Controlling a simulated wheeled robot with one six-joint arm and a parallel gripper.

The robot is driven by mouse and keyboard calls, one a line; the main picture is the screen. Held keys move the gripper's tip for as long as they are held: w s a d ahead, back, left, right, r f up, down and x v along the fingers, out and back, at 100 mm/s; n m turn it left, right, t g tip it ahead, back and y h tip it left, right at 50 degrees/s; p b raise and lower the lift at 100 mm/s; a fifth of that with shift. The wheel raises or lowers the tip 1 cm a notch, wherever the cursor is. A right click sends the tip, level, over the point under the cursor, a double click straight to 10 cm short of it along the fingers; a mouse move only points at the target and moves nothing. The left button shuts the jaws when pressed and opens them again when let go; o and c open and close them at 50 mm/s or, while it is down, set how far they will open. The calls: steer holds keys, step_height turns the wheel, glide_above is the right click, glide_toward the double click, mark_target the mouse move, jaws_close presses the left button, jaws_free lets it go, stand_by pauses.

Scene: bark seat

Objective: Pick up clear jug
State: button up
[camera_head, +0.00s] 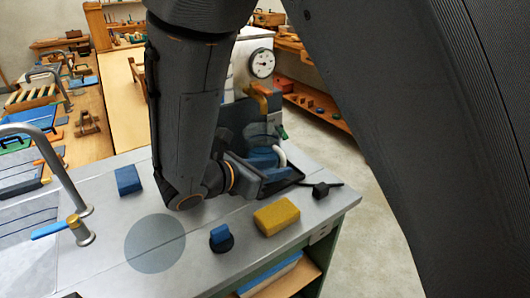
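What looks like the clear jug (262,138) stands near the far right end of the metal counter, partly see-through, with blue showing low down and a pale curved handle (295,157) on its right. My gripper (272,182) is low over the counter, just in front of the jug in the picture. Its fingers are dark and small against the dark things behind, so I cannot tell whether they are open, shut or touching the jug. My arm hides part of the counter to the left of the jug.
A yellow sponge (276,216), a blue-topped round black item (221,237) and a black tool (321,190) lie nearby. A blue block (128,180) and a faucet (78,229) are at left. The counter's right edge (340,217) drops to the floor.

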steer(key=shift+p+x, duration=0.6)
steer(key=shift+x, duration=3.25)
steer(key=shift+a, duration=0.1)
jaws_close()
